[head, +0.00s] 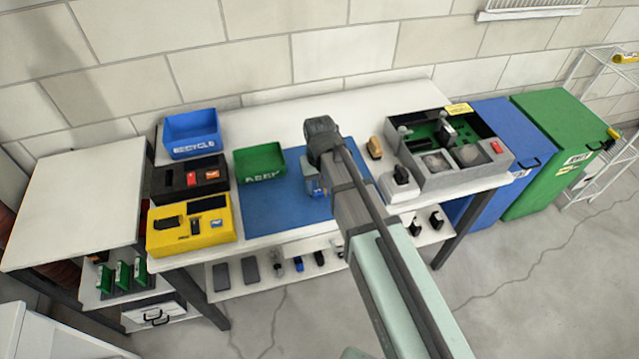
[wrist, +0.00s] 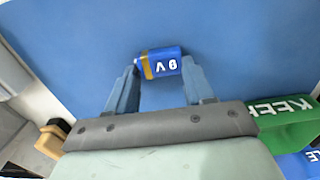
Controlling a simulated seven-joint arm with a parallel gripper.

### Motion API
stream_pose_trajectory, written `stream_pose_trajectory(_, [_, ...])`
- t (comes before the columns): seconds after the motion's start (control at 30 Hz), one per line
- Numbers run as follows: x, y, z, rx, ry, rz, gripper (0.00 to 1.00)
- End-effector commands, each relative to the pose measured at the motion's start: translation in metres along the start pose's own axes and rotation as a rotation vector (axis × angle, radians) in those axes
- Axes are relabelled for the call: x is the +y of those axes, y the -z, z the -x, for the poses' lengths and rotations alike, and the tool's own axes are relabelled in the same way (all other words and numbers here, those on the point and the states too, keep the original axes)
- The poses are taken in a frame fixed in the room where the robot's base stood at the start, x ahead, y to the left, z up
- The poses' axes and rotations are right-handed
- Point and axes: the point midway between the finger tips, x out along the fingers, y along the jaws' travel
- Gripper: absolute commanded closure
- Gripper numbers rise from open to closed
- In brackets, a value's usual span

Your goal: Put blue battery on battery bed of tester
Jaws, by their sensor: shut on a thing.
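A blue battery (wrist: 162,64) with a gold band and "9V" lettering lies sideways between my fingertips. My gripper (wrist: 160,72) is shut on it, one finger at each end, over the blue mat (wrist: 240,40). In the head view my gripper (head: 313,188) is above the middle of the mat, and the battery is hard to tell from the fingers. The yellow device (head: 190,226), which looks like the tester, sits at the table's left front with a dark screen and recesses.
A black case (head: 165,187) with red items stands behind the yellow device. A blue recycle bin (head: 192,134) and green keep bin (head: 260,166) stand behind. A grey open box (head: 450,183) with circuit boards is at right. Mat space lies between gripper and yellow device.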

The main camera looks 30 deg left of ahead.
Motion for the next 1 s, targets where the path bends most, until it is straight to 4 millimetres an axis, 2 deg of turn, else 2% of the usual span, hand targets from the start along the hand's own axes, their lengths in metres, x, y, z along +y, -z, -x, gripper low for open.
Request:
stream_pose_trajectory(0.27, [0.000, 0.000, -0.004, -0.001, 0.000, 0.000, 0.77])
stream_pose_trajectory(0.3, [0.000, 0.000, -0.003, 0.000, 0.000, 0.000, 0.44])
stream_pose_trajectory(0.53, [0.000, 0.000, -0.003, 0.000, 0.000, 0.000, 0.22])
stream_pose_trajectory(0.83, [0.000, 0.000, -0.001, 0.000, 0.000, 0.000, 0.22])
stream_pose_trajectory(1.0, [0.000, 0.000, 0.012, 0.000, 0.000, 0.000, 0.22])
